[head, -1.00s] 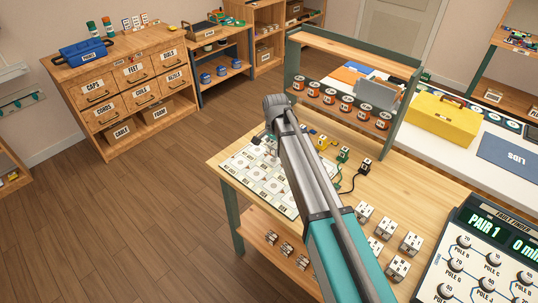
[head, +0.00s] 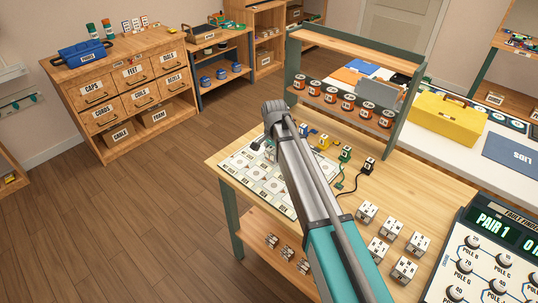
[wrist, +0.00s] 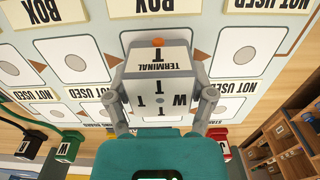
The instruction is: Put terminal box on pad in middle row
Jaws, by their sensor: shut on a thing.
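The terminal box (wrist: 157,88), a pale cube with a TERMINAL label and single letters on its faces, is in the wrist view. My gripper (wrist: 160,98) is shut on it, one grey finger on each side. The sheet of pads (wrist: 100,88) lies behind it, with round-marked white pads in rows and labels such as BOX and NOT USED. The box covers part of a middle-column pad; I cannot tell whether it touches the sheet. In the head view the pad sheet (head: 240,168) lies at the table's left end; my arm hides most of the gripper.
Several lettered cubes (head: 404,268) stand on the table (head: 430,198) to the right of my arm. Small corded plugs (head: 345,154) stand near the pads, also in the wrist view (wrist: 68,147). A shelf of orange cans (head: 347,102) borders the back. A fault finder (head: 490,250) stands at right.

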